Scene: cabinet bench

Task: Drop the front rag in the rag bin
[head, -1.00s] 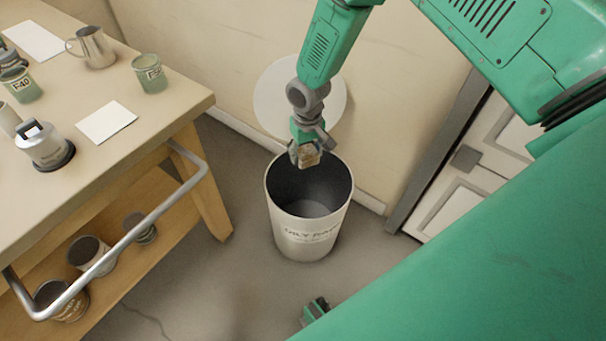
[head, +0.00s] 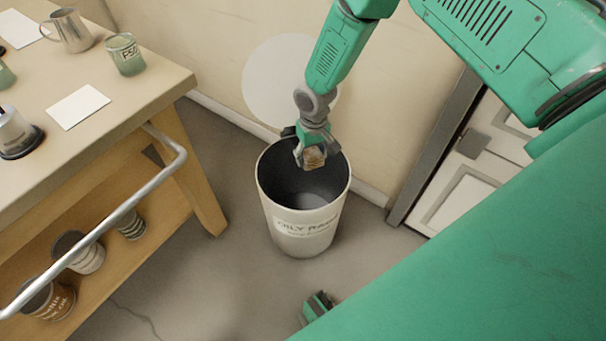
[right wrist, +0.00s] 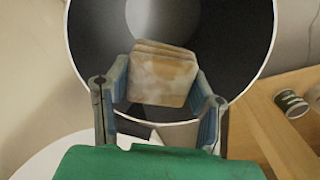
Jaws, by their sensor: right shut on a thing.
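The rag (head: 314,158) is a small, folded, stained tan-brown cloth. My right gripper (head: 311,150) is shut on it and holds it over the mouth of the rag bin, near the back part of the opening. The bin (head: 303,228) is a pale upright cylinder with a dark inside, and its label reads "OILY RAGS". In the right wrist view, the rag (right wrist: 163,75) sits between the two fingers (right wrist: 163,88), with the bin's dark inside and pale rim (right wrist: 262,75) behind it.
A workbench (head: 150,90) with a metal rail (head: 110,225) stands left of the bin. A jug (head: 70,32), a labelled glass (head: 126,55) and a white card (head: 78,106) are on it. Several cans stand on its lower shelf. A wall is behind the bin, and a cabinet (head: 470,195) is to the right.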

